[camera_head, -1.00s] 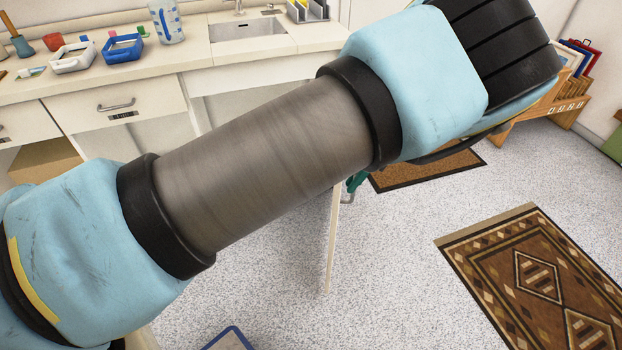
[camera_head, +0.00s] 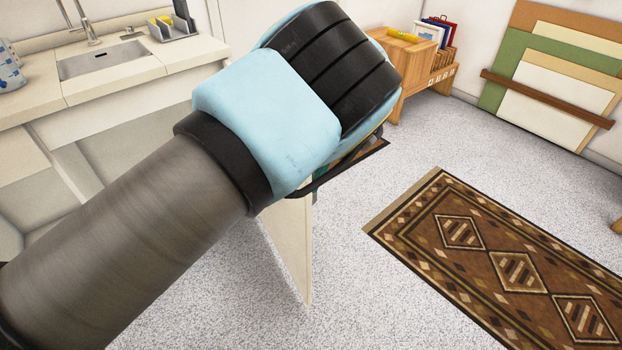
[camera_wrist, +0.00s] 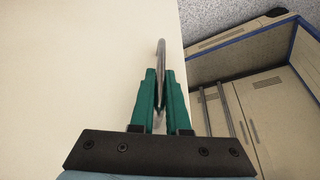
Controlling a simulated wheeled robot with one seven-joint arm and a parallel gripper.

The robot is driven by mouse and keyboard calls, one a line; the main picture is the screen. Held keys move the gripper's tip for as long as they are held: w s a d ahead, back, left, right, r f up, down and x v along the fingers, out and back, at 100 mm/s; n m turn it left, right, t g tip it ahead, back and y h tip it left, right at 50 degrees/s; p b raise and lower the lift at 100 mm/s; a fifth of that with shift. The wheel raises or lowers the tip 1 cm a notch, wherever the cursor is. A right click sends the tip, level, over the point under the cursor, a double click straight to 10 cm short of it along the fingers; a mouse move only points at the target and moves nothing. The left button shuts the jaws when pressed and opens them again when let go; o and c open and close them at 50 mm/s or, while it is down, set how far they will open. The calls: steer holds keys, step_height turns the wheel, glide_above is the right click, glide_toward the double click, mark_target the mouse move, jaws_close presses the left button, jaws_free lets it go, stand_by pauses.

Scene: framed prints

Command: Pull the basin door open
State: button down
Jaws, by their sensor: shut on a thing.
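The basin door (camera_head: 285,245) is a cream panel standing swung out from the counter in the head view, partly hidden behind my arm. In the wrist view the door (camera_wrist: 70,70) fills the left side. Its grey metal handle (camera_wrist: 161,55) stands between the green fingers of my gripper (camera_wrist: 160,90), which is shut on it. In the head view only a bit of green finger shows below my wrist. The basin (camera_head: 112,60) is set in the counter at upper left.
A patterned brown rug (camera_head: 515,260) lies on the speckled floor at right. Open floor lies right of the door.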

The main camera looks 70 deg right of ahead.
steer(key=shift+s, duration=0.1)
steer(key=c, duration=0.9)
jaws_free()
steer(key=b+v, duration=0.1)
steer(key=v, duration=0.9)
steer(key=shift+r+b, duration=0.35)
steer(key=shift+r, duration=0.05)
steer(key=shift+d, duration=0.1)
